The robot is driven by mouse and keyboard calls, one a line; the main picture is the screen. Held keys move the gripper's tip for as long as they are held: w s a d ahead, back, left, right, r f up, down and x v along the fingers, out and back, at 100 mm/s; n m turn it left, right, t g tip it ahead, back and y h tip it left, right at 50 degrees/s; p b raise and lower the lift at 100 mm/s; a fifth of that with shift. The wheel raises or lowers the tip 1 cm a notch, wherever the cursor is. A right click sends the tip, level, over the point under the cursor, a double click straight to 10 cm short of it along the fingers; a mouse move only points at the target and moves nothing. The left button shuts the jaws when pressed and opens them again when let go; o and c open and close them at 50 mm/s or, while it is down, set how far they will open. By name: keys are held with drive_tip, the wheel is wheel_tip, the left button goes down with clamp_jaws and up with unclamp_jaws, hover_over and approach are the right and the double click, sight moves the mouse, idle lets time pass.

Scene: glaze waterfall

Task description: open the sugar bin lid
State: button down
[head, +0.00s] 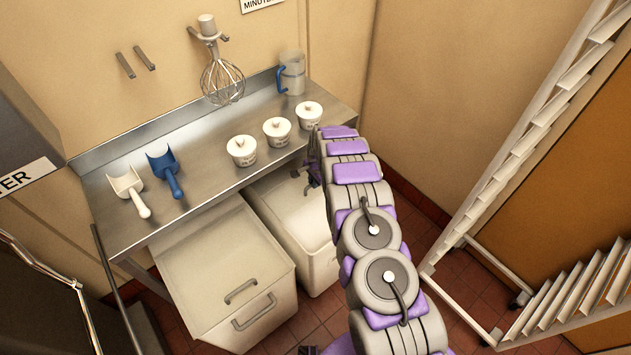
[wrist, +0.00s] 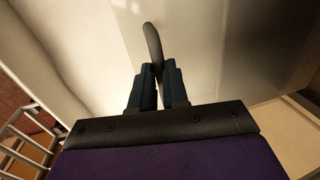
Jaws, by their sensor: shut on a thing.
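Two cream bins stand under the steel worktop. My gripper (head: 309,178) is at the right bin (head: 320,262), close under the worktop's front edge; my arm covers part of this bin. In the wrist view my gripper (wrist: 157,72) is shut on a dark curved handle (wrist: 152,40), which stands out from a smooth pale panel (wrist: 235,45). I cannot tell how far the right bin's lid is raised. The left bin (head: 225,255) has its lid down, with grey handles on its lid and front. I can read no label on either bin.
The steel worktop (head: 200,205) carries a white scoop (head: 126,187), a blue scoop (head: 165,170), several white lidded tubs (head: 242,150) and a clear jug (head: 292,75). A whisk (head: 222,82) hangs on the wall. A white rack (head: 520,130) stands at right. Tiled floor shows between.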

drive_tip(key=c, duration=1.1)
unclamp_jaws()
drive_tip(key=shift+s+a, duration=0.1)
drive_tip(key=shift+a, duration=0.3)
drive_tip(key=shift+d+r, duration=0.25)
drive_tip(key=shift+d, duration=0.15)
drive_tip(key=s+r, duration=0.1)
drive_tip(key=r, duration=0.4)
drive_tip(key=r+p, duration=0.1)
drive_tip(key=r, duration=0.5)
drive_tip(key=s+d+r+p, duration=0.1)
drive_tip(key=r, duration=0.4)
drive_tip(key=shift+s+d+r, duration=0.1)
drive_tip(key=shift+s+r, duration=0.1)
drive_tip(key=shift+s, duration=0.1)
drive_tip(key=shift+c, duration=0.3)
